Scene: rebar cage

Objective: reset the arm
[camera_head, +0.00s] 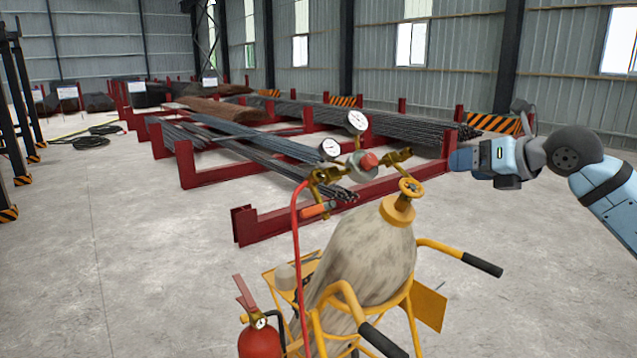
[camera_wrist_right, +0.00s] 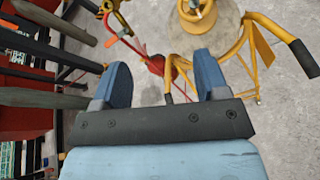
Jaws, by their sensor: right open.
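My right arm comes in from the right in the head view, bent, with its blue gripper (camera_head: 464,159) pointing left. It hangs in the air to the right of the gas cylinder (camera_head: 365,250) and above the cart's handles. In the right wrist view the two blue fingers (camera_wrist_right: 161,72) stand apart with nothing held between them. The floor and a red item, partly hidden, show beyond the fingers. My left gripper is in neither view.
A yellow cart (camera_head: 432,303) carries the cylinder, with gauges (camera_head: 357,121) and a red hose on top. A red fire extinguisher (camera_head: 260,338) is at its left. Red racks (camera_head: 200,176) with steel bars stand behind.

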